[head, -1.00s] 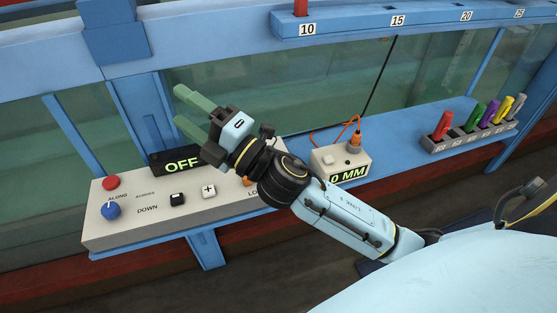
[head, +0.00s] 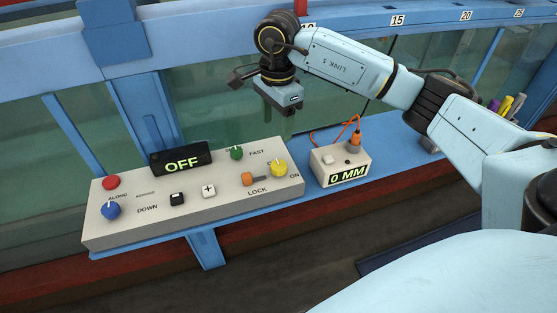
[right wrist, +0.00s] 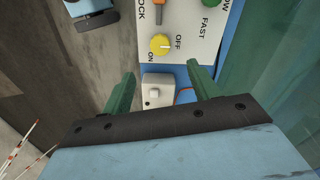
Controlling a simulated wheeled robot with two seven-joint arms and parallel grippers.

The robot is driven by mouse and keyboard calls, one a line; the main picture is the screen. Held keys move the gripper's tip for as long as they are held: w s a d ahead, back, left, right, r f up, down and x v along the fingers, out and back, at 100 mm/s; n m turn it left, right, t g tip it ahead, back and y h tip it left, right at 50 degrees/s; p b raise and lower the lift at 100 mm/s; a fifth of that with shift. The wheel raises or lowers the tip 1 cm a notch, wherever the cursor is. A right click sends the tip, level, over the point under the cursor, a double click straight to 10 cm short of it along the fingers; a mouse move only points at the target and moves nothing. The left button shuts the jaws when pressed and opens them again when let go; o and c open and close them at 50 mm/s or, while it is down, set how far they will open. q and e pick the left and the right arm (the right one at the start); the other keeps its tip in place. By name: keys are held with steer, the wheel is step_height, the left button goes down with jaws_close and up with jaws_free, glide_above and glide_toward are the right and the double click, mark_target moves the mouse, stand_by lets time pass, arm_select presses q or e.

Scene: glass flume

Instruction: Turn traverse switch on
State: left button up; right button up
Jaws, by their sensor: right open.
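The sloped control panel (head: 120,228) stands on the blue ledge, and its black display (head: 182,160) reads OFF. A yellow knob (head: 279,168) sits at the panel's right end, beside OFF and ON labels. In the right wrist view the yellow knob (right wrist: 160,44) has its pale pointer mark toward OFF. My right gripper (head: 287,124) is above and behind the panel's right end, pointing down, open and empty. In the right wrist view, its green fingers (right wrist: 160,88) are apart, with the knob beyond them. My left gripper is not in view.
A small box (head: 340,165) reading 0 MM, with an orange plug (head: 354,142) and cable, stands right of the panel. A green knob (head: 236,153), orange lever (head: 248,178), blue knob (head: 111,210) and red button (head: 111,182) are on the panel. Glass rises behind.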

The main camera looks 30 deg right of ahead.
mark_target(278, 165)
steer(key=f+p, duration=0.1)
steer(key=f, duration=1.2)
steer(key=shift+d+f, duration=0.1)
steer(key=shift+d, duration=0.1)
steer(key=c, duration=1)
steer(key=shift+o, duration=0.2)
